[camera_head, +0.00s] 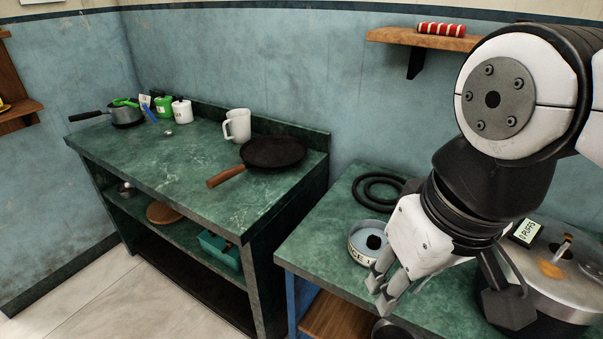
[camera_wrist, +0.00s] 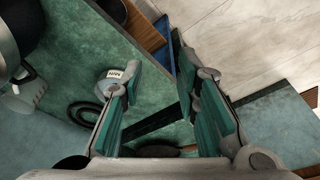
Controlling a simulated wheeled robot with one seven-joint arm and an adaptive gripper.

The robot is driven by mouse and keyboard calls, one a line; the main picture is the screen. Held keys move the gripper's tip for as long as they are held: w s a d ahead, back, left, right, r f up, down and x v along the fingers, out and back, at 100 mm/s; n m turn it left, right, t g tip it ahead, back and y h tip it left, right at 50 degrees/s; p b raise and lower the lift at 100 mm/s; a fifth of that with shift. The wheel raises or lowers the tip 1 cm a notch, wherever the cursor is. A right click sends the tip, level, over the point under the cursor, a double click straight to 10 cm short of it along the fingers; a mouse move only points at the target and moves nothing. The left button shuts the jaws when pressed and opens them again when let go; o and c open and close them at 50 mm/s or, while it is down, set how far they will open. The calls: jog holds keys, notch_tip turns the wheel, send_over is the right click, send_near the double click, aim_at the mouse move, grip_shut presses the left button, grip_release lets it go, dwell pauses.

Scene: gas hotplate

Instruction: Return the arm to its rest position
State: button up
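My gripper (camera_head: 381,290) hangs over the front part of the right green counter (camera_head: 318,235), pointing down and toward the front. In the wrist view my gripper (camera_wrist: 161,66) has its two teal-padded fingers spread apart, with nothing between them. My arm is bent, with its large white joint at the upper right of the head view. A white round container (camera_head: 362,250) with a lettered rim stands just behind and left of the fingers in the head view. It also shows beside the left finger in the wrist view (camera_wrist: 105,88). I cannot tell the exact gap.
A black coiled hose (camera_head: 376,188) lies behind the container. A metal pot with a lid and "0 PUFFS" display (camera_head: 527,232) stands at right, partly behind my arm. A wall shelf (camera_head: 425,39) holds red-striped rolls.

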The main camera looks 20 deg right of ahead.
notch_tip(320, 180, up, 9)
jog(key=t+p, duration=0.1)
jog(key=p, duration=0.6)
jog(key=shift+t+p, duration=0.3)
jog(key=shift+t, duration=0.1)
jog(key=shift+d, duration=0.2)
